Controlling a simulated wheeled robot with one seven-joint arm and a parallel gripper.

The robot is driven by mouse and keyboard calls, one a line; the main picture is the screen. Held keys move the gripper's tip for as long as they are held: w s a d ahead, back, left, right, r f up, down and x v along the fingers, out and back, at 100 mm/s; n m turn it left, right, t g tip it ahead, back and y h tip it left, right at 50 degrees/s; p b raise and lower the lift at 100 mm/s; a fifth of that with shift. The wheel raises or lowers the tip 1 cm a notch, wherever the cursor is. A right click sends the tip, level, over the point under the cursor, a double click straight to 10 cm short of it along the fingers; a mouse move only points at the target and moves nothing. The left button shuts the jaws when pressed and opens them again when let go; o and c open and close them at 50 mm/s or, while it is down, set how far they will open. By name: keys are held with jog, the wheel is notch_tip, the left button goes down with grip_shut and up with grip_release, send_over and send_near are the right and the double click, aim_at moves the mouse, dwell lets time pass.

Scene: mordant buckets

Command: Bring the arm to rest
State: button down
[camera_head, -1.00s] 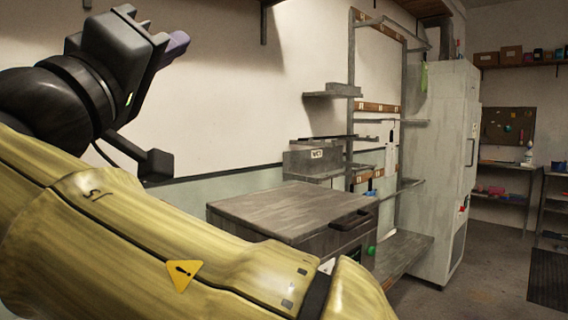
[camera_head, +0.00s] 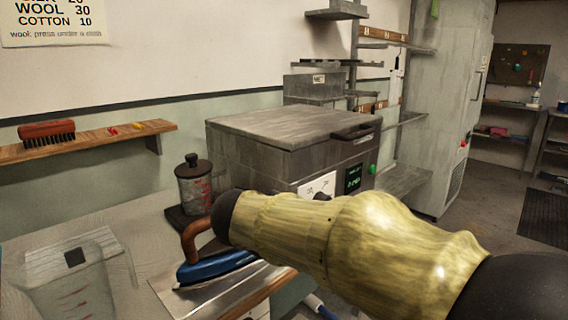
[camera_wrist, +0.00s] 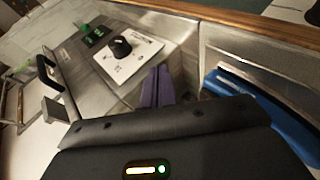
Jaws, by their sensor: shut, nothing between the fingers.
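My gripper (camera_wrist: 155,88) shows in the wrist view as two purple fingers close together with nothing between them. It points toward the front panel of the grey machine, near the white plate with a black knob (camera_wrist: 121,47); I cannot tell the gap. In the head view my yellow arm crosses the lower right, and the gripper is hidden. The grey lidded machine (camera_head: 285,135) stands behind the arm, its lid shut. Its green display (camera_head: 353,178) shows beside the arm.
A blue iron (camera_head: 215,268) with a brown handle lies on the counter, close to my arm. A lidded jar (camera_head: 194,188) and a clear jug (camera_head: 75,285) stand nearby. A brush (camera_head: 47,132) lies on the wall shelf (camera_head: 90,145). Open floor (camera_head: 490,220) lies at the right.

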jog(key=s+d+f+m+g+y+b, duration=0.1)
jog(key=s+d+f+m+g+b, duration=0.15)
jog(key=s+d+f, duration=0.55)
jog(key=s+d+f+m+g+y+b, duration=0.2)
jog(key=s+f+m, duration=0.15)
jog(key=f, duration=0.95)
jog(key=s+d+f+m+g+y+b, duration=0.15)
jog(key=s+d+f+m+g, duration=0.3)
jog(key=f, duration=0.55)
notch_tip(320, 180, up, 38)
jog(key=t+p, duration=0.1)
jog(key=p, duration=3.7)
jog(key=shift+d+t+h, duration=0.3)
jog(key=shift+d+h, duration=0.05)
jog(key=shift+d, duration=0.05)
jog(key=shift+s, duration=0.1)
